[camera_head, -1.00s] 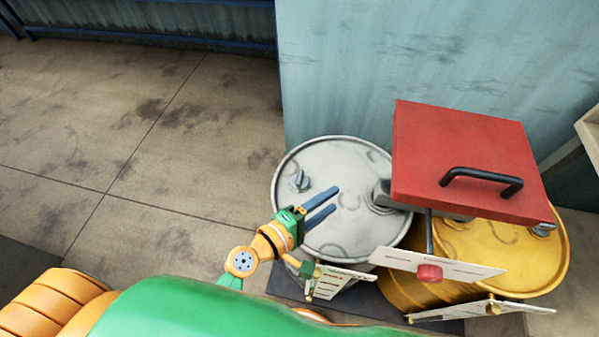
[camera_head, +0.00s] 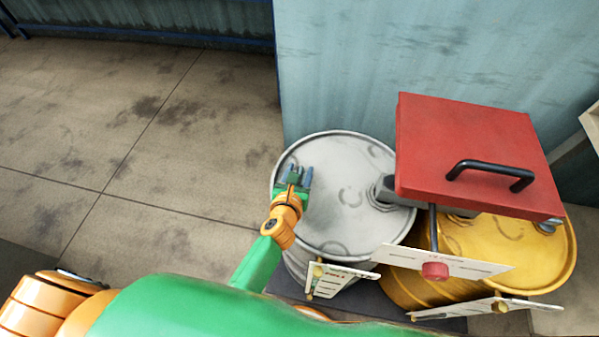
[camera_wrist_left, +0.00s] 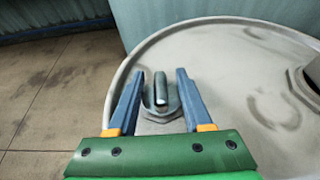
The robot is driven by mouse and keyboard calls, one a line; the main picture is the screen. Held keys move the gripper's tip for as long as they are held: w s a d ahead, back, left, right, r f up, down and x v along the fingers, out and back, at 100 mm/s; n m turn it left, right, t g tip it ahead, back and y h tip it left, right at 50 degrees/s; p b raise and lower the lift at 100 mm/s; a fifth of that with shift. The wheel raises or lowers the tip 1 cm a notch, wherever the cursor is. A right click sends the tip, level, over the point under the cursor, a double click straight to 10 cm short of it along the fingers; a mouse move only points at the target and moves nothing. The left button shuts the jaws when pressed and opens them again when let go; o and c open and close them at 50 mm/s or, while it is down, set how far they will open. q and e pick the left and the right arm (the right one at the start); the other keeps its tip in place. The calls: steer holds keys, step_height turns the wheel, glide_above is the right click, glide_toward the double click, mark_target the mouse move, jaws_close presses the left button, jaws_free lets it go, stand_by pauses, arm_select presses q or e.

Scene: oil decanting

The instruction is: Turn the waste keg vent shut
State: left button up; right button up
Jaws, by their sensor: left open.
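The grey-white keg (camera_head: 345,215) stands left of the yellow keg, its round lid facing up. Its vent, a small grey knob with an upright tab (camera_wrist_left: 161,92), sits near the left rim of the lid. My left gripper (camera_head: 295,174) is over that part of the lid and hides the vent in the head view. In the left wrist view the gripper (camera_wrist_left: 156,100) is open, with one blue finger on each side of the vent tab. Gaps show between the fingers and the tab. My right gripper is not in view.
A yellow keg (camera_head: 395,285) stands to the right, under a red lid box (camera_head: 470,150) with a black handle (camera_head: 490,170). White tags (camera_head: 338,280) hang at the front of the kegs. A wall (camera_head: 340,70) rises behind. The floor at left is clear.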

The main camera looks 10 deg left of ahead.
arm_select(q)
steer(key=shift+s, duration=0.1)
jaws_close()
steer(key=shift+r, duration=0.1)
